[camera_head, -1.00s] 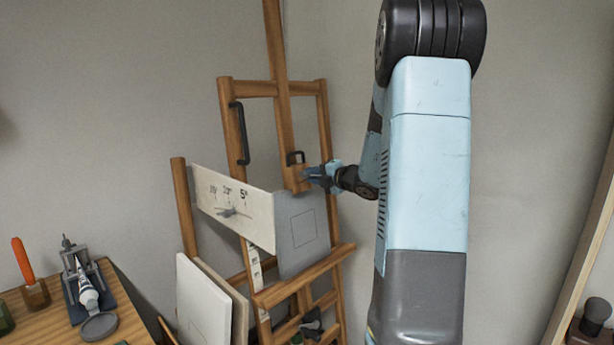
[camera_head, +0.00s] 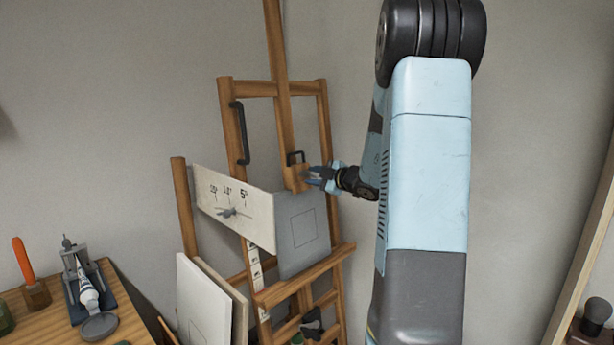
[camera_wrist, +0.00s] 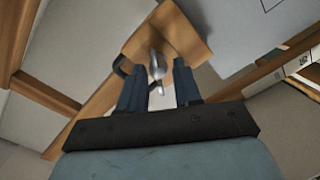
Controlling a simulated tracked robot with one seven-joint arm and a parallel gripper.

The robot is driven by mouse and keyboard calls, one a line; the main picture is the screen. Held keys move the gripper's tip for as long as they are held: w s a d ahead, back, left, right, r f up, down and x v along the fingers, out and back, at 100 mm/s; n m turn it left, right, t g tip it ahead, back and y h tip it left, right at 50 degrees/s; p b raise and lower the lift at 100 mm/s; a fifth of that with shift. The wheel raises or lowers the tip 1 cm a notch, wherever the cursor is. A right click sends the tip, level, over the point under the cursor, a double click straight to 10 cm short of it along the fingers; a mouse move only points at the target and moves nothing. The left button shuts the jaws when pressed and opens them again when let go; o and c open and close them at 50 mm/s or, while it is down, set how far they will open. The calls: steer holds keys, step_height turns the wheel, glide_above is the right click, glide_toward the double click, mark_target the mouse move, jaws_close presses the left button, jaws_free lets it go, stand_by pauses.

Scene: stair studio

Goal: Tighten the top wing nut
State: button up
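The easel's top wooden clamp block (camera_head: 295,183) sits on the central mast, just above a grey panel (camera_head: 300,235). In the wrist view, a silvery wing nut (camera_wrist: 157,66) stands out from the block (camera_wrist: 168,34). My gripper (camera_head: 309,177) is at the right side of the block in the head view. In the wrist view, the two blue fingers of my gripper (camera_wrist: 160,68) are apart, one on each side of the wing nut, with gaps showing. The wing nut is not clearly visible in the head view.
A white angle board (camera_head: 240,232) with a pointer is left of the grey panel. A black handle (camera_head: 241,135) is on the left upright, and a smaller black handle (camera_head: 296,155) is above the block. White canvases (camera_head: 203,300) lean below. A wooden table (camera_head: 55,325) is at lower left.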

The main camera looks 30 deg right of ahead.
steer(key=shift+s+r, duration=0.1)
steer(key=shift+r, duration=0.05)
steer(key=shift+s, duration=0.25)
steer(key=v, duration=0.5)
steer(key=shift+s+d, duration=0.1)
stand_by(0.6)
